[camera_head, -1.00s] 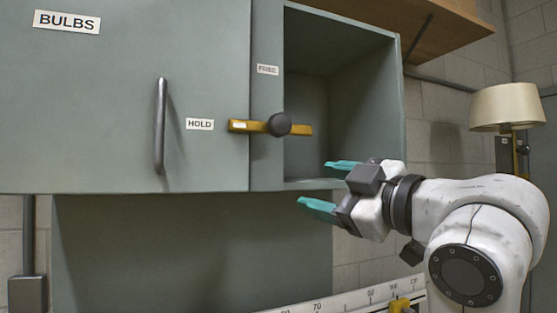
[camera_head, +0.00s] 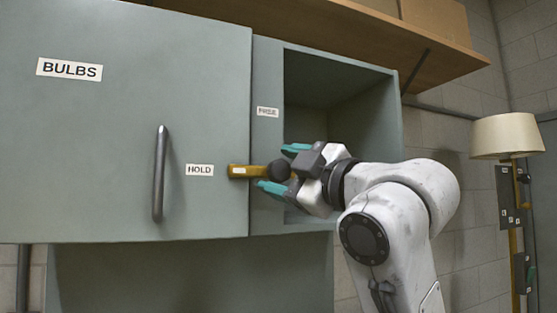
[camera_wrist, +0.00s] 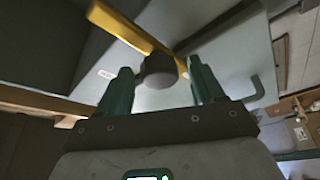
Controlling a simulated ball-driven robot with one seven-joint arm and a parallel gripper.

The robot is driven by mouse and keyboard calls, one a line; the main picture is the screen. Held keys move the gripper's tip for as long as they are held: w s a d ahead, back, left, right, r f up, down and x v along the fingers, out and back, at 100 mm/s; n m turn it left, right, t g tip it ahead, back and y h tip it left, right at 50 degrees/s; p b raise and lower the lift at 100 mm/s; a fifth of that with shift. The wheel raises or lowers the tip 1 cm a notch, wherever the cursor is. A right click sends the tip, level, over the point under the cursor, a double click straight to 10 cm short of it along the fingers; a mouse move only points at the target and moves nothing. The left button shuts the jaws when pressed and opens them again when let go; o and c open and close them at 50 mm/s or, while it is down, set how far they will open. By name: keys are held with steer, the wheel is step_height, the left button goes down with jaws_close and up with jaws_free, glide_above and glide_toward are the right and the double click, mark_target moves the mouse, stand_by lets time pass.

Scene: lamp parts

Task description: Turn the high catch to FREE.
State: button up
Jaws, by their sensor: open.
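The high catch (camera_head: 239,171) is a yellow bar with a dark round knob (camera_head: 279,170), on the cabinet front. The bar lies level, its left end at the HOLD label (camera_head: 199,170) on the door edge. The FREE label (camera_head: 267,112) is above it. My gripper (camera_head: 283,168) is open, its teal fingers above and below the knob in the head view. In the wrist view the catch bar (camera_wrist: 118,26) runs behind the knob (camera_wrist: 160,71), which shows between the open fingertips. I cannot tell whether the fingers touch it. My gripper hides the bar's right end.
The BULBS door (camera_head: 110,130) is closed, with a dark vertical handle (camera_head: 160,174) left of the catch. An open compartment (camera_head: 340,85) is behind my gripper. A wooden shelf (camera_head: 350,35) is above, and a lamp (camera_head: 507,136) stands at the right.

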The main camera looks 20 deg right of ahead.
steer(key=shift+w+a+r, duration=0.1)
steer(key=shift+w+a, duration=0.1)
steer(key=shift+w, duration=0.45)
steer(key=shift+c, duration=0.4)
jaws_close()
